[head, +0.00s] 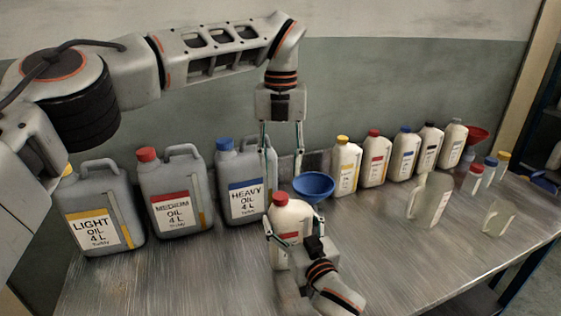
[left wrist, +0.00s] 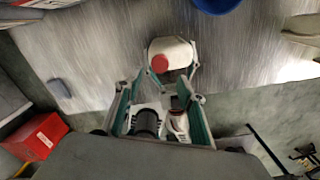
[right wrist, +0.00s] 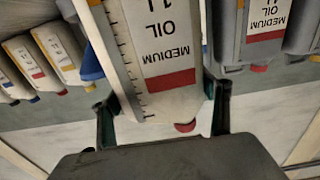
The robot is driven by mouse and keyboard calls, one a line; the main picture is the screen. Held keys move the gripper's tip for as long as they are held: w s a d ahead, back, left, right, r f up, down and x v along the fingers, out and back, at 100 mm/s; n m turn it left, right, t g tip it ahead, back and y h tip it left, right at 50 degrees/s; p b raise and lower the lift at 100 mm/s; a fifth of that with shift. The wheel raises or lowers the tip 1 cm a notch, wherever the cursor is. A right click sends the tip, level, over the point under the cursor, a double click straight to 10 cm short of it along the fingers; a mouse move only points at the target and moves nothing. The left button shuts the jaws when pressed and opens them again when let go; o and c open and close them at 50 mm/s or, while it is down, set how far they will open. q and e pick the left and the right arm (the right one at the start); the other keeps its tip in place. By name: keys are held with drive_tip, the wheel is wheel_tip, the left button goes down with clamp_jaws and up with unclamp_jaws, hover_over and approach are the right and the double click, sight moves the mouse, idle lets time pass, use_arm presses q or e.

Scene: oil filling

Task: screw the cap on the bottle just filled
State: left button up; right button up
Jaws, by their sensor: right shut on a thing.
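A white one-litre bottle (head: 290,219) labelled medium oil stands upright on the bench in the head view. Its red cap (head: 279,199) sits on its neck; I cannot tell how tight it is. My right gripper (head: 291,237) is shut around the bottle's body; the right wrist view shows the bottle (right wrist: 160,50) upside down in the picture, between the fingers. My left gripper (head: 281,160) points down above the bottle, open and empty. In the left wrist view the cap (left wrist: 159,63) lies just beyond its fingertips, apart from them.
A blue funnel (head: 313,186) is close beside the bottle. Grey cans of light (head: 97,215), medium (head: 172,195) and heavy oil (head: 243,185) stand at the left. Several white bottles (head: 375,162) line the back. Pale handled shapes (head: 431,200) stand at the right; the bench (head: 390,250) is clear in front.

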sight(280, 195)
use_arm(q)
drive_tip(key=shift+f, duration=4)
clamp_jaws()
drive_tip(key=shift+o, duration=0.7)
unclamp_jaws()
wheel_tip(280, 195, up, 12)
